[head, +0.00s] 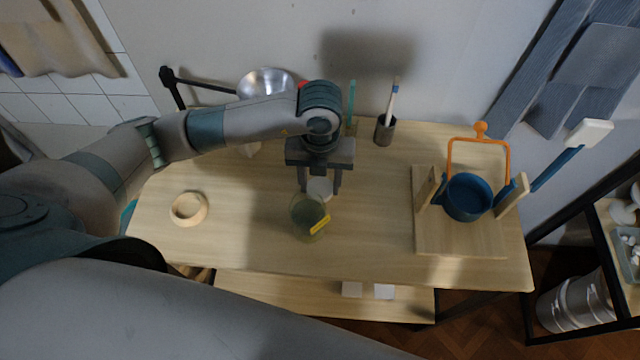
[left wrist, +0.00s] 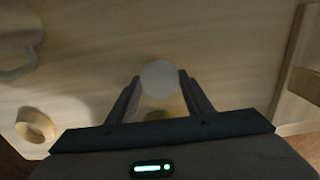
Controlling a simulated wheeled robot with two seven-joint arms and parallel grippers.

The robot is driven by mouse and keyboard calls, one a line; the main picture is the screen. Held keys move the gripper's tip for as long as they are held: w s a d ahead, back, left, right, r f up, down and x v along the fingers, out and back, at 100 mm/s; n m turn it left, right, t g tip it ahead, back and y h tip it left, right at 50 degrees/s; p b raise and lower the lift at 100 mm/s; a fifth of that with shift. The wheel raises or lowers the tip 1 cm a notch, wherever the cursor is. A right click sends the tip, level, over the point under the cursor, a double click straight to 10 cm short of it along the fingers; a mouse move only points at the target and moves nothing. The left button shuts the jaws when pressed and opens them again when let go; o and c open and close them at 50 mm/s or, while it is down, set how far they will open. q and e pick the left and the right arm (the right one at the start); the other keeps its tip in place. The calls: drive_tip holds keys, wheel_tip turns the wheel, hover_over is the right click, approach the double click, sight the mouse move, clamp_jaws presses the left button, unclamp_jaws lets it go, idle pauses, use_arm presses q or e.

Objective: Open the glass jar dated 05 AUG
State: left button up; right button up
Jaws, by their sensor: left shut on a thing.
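The glass jar (head: 309,215) stands near the middle of the wooden table, with greenish contents and a yellow label (head: 320,225) too small to read. My left gripper (head: 320,192) is just behind and above the jar, pointing down, shut on a pale round lid (head: 319,188). In the left wrist view the lid (left wrist: 160,78) sits between the fingertips, with a yellowish part of the jar (left wrist: 158,115) beyond. The lid looks offset from the jar's mouth; I cannot tell the gap between them. My right gripper is out of view.
A wooden ring (head: 188,209) lies at the left. A blue pot (head: 467,197) with an orange handle stands on a wooden stand (head: 460,240) at the right. The table right of the jar is clear.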

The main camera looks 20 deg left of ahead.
sight(320, 187)
use_arm(q)
drive_tip(key=shift+f, duration=0.1)
drive_tip(key=o, duration=1.2)
drive_tip(key=shift+r, duration=0.2)
drive_tip(key=shift+r, duration=0.2)
drive_tip(key=shift+r+b, duration=1.4)
drive_tip(key=shift+r, duration=4.4)
